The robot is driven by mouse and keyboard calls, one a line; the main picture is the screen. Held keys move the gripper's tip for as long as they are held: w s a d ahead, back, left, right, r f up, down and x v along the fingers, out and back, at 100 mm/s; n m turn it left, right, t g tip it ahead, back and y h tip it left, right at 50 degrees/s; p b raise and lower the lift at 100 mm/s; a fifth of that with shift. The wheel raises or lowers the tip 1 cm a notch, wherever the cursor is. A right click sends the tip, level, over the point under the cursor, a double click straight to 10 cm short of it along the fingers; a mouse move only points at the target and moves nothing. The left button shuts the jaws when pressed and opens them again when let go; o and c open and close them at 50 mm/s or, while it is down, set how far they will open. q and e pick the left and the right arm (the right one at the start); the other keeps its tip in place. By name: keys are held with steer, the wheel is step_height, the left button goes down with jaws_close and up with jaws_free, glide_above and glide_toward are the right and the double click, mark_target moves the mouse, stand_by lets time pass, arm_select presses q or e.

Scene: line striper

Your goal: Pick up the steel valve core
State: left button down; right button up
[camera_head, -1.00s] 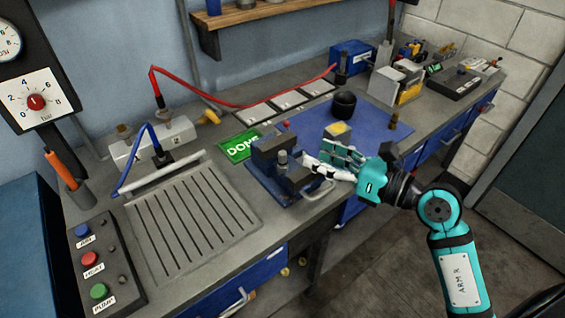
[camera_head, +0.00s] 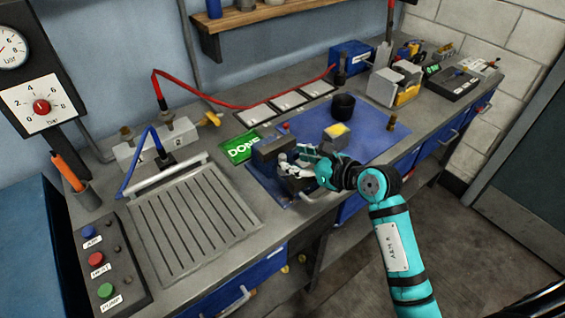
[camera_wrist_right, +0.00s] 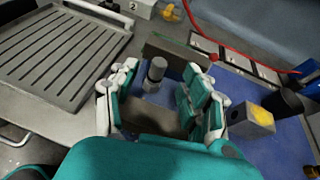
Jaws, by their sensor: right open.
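The steel valve core (camera_wrist_right: 155,73) is a short grey cylinder with a darker top, standing upright at the vise in the right wrist view. The vise (camera_head: 268,151) has dark grey jaws on a blue base near the bench's front edge. My right gripper (camera_head: 293,162) is open over the vise. In the right wrist view its fingers stand on either side of the core, with gaps visible. In the head view the fingers largely hide the core. My left gripper is not in view.
A yellow-topped block (camera_head: 337,132) and a black cup (camera_head: 343,106) stand on the blue mat (camera_head: 382,131). A grooved tray (camera_head: 193,222) lies to the left. A red hose (camera_head: 235,105) runs behind.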

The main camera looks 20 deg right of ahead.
mark_target(284, 157)
steer(key=p+x, duration=0.1)
steer(key=x, duration=0.5)
steer(key=shift+s+d, duration=0.1)
steer(key=shift+s, duration=0.05)
steer(key=shift+c, duration=0.9)
jaws_close()
